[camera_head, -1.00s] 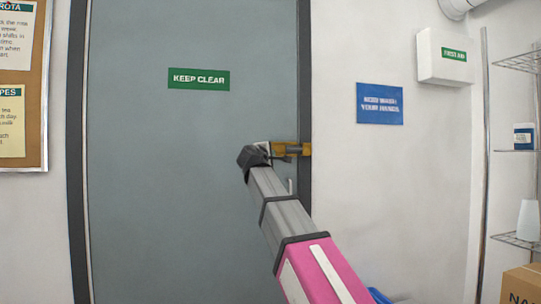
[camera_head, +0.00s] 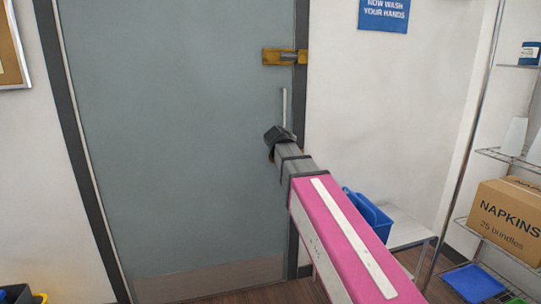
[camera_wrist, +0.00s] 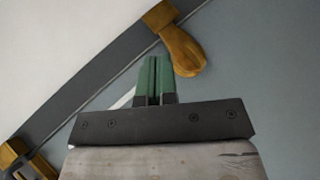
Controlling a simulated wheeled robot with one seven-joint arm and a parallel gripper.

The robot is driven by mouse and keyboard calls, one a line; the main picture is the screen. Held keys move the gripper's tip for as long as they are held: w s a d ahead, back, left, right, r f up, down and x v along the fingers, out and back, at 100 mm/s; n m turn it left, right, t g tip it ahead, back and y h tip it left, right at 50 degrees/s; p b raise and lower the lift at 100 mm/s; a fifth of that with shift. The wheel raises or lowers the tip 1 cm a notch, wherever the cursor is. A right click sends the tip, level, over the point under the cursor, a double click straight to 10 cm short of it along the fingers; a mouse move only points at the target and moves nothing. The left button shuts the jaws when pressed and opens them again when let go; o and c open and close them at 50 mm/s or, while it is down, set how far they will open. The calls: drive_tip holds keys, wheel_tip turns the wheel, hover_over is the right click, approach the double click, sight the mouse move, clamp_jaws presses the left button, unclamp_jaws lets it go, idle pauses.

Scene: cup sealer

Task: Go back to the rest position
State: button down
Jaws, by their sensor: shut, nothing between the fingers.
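My gripper (camera_wrist: 154,62) shows in the wrist view with its two green fingers pressed together. Nothing is between them. In the head view my arm reaches forward from the bottom right to a dark wrist end (camera_head: 277,138) in front of the grey door. The fingers themselves are hidden or too small to make out there. In the wrist view the fingers point up the picture, with a rounded brass piece (camera_wrist: 183,52) beyond and to their right. I cannot tell how far apart they are.
The grey door (camera_head: 180,150) is closed. A brass latch (camera_head: 279,57) sits at its right edge above a pale upright handle (camera_head: 284,105). At right are a blue bin (camera_head: 368,214), a wire shelf (camera_head: 515,158) and a NAPKINS box (camera_head: 505,218).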

drive_tip(key=s+d+f+m+g+y, duration=0.1)
drive_tip(key=s+d+f+m+g, duration=0.2)
drive_tip(key=s+f, duration=0.5)
drive_tip(key=s+d+f+m+g+y, duration=0.2)
drive_tip(key=s+f, duration=0.7)
drive_tip(key=f, duration=0.8)
drive_tip(key=s+d+f+m+g+y, duration=0.2)
drive_tip(key=s+d+f+m+g, duration=0.2)
drive_tip(key=s+f, duration=0.4)
wheel_tip(320, 180, down, 5)
drive_tip(key=shift+s+d+r+g, duration=0.1)
drive_tip(key=shift+s+d+g, duration=0.05)
drive_tip(key=shift+d+g, duration=0.6)
